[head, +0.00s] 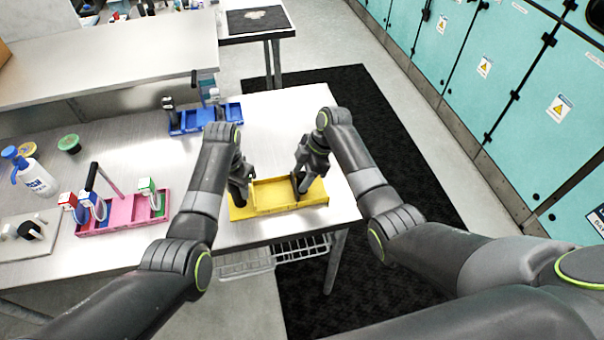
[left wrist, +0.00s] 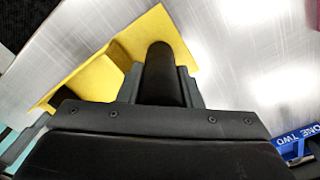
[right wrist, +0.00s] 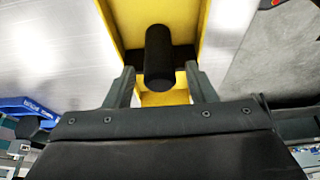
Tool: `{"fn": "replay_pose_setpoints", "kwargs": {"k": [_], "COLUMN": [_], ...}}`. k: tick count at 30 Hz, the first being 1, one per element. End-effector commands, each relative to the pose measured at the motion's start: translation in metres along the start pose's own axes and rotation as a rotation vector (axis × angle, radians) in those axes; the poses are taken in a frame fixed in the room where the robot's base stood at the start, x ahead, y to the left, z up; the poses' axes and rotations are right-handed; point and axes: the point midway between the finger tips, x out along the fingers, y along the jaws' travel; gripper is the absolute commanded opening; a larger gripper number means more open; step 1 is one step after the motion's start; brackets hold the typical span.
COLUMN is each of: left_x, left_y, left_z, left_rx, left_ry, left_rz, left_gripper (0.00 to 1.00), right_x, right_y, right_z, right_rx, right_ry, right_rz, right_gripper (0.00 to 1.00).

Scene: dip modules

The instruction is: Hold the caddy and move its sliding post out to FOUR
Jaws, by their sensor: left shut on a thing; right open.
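The yellow caddy (head: 275,193) stands near the table's front right corner. My left gripper (head: 240,190) is at its left end, shut on a black upright post (left wrist: 158,75). The left wrist view also shows the caddy's yellow wall (left wrist: 152,30). My right gripper (head: 301,181) is over the right part of the caddy. In the right wrist view its open fingers stand on either side of another black post (right wrist: 158,60), on a dark crosspiece spanning the yellow trough (right wrist: 128,15). I cannot read a FOUR mark; the arms and grippers hide part of the caddy.
A pink caddy (head: 125,214) with several modules stands to the left, and a blue caddy (head: 190,124) stands behind. A spray bottle (head: 36,178) and a green-topped bowl (head: 69,144) are at far left. A wire basket (head: 300,249) hangs below the table edge. Clear table (head: 280,120) lies behind the yellow caddy.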

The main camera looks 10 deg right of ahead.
Motion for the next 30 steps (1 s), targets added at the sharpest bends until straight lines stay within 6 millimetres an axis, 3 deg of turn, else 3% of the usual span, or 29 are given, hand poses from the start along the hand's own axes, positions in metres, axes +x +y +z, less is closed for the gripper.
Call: {"fn": "replay_pose_setpoints", "kwargs": {"k": [8,21,30], "left_x": [0.0,0.0,0.0], "left_y": [0.0,0.0,0.0], "left_z": [0.0,0.0,0.0], "left_rx": [0.0,0.0,0.0], "left_ry": [0.001,0.001,0.001], "left_rz": [0.0,0.0,0.0], "left_gripper": [0.0,0.0,0.0], "right_x": [-0.018,-0.104,-0.12], "right_y": [0.001,0.001,0.0], "right_z": [0.0,0.0,0.0], "right_rx": [-0.002,-0.002,0.0], "right_ry": [0.0,0.0,0.0], "right_rz": [0.004,0.003,-0.001], "right_gripper": [0.5,0.5,0.5]}}
